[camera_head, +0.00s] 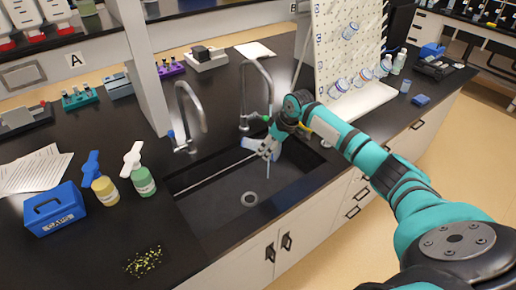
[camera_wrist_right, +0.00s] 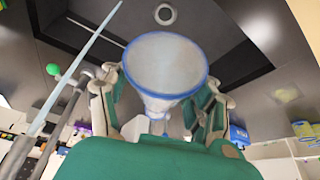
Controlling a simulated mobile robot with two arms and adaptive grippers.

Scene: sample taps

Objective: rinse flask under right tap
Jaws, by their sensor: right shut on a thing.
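The flask (camera_head: 252,143) is pale and clear with a blue rim. It hangs over the sink (camera_head: 215,205), near the right tap (camera_head: 257,90), which has a green handle. My right gripper (camera_head: 268,150) is shut on the flask. In the right wrist view the flask (camera_wrist_right: 165,65) sits between the fingers (camera_wrist_right: 160,100), its wide round end up in the picture. A thin pale-blue water stream (camera_wrist_right: 85,60) passes left of the flask there, with a gap between. The stream also shows below the gripper in the head view (camera_head: 267,170). My left gripper is not in view.
The left tap (camera_head: 188,115) stands at the sink's back left. A white post (camera_head: 140,65) rises behind it. A pegboard rack (camera_head: 345,50) with glassware stands right of the sink. Two squeeze bottles (camera_head: 141,175) and a blue box (camera_head: 55,208) stand on the left counter.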

